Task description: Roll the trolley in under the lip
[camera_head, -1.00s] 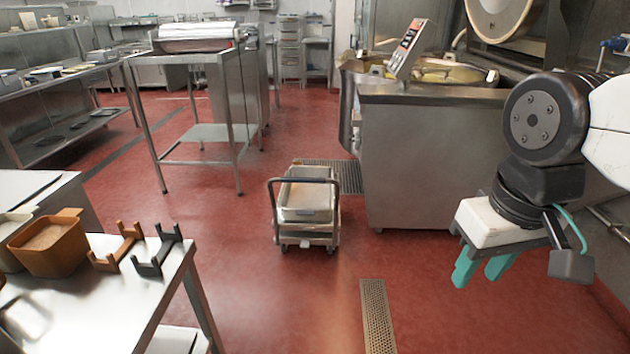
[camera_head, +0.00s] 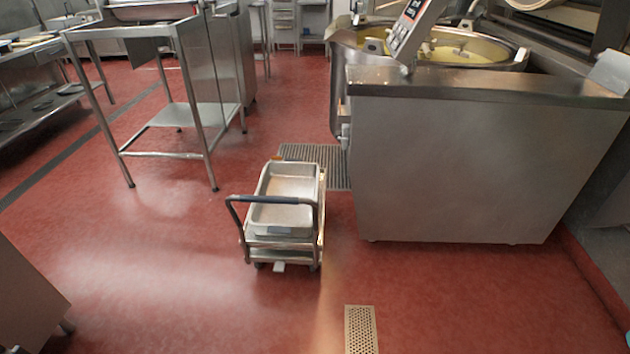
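The trolley (camera_head: 283,253) stands on the red floor near the middle of the view, with its dark push handle (camera_head: 270,200) toward me. A rectangular steel pan (camera_head: 289,186) lies on top of it and looks empty. The mixing kettle (camera_head: 512,52) is at the upper right, with yellowish contents inside. Its lip (camera_head: 343,38) juts out at the kettle's left side, beyond the trolley and to its right. The trolley is short of the lip, with floor between them. My gripper is out of view.
A floor grate (camera_head: 325,165) lies just beyond the trolley, beside the large steel cabinet (camera_head: 470,165) on the right. A steel table (camera_head: 185,115) stands to the left. A small drain (camera_head: 360,330) is in the foreground. The floor around the handle is clear.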

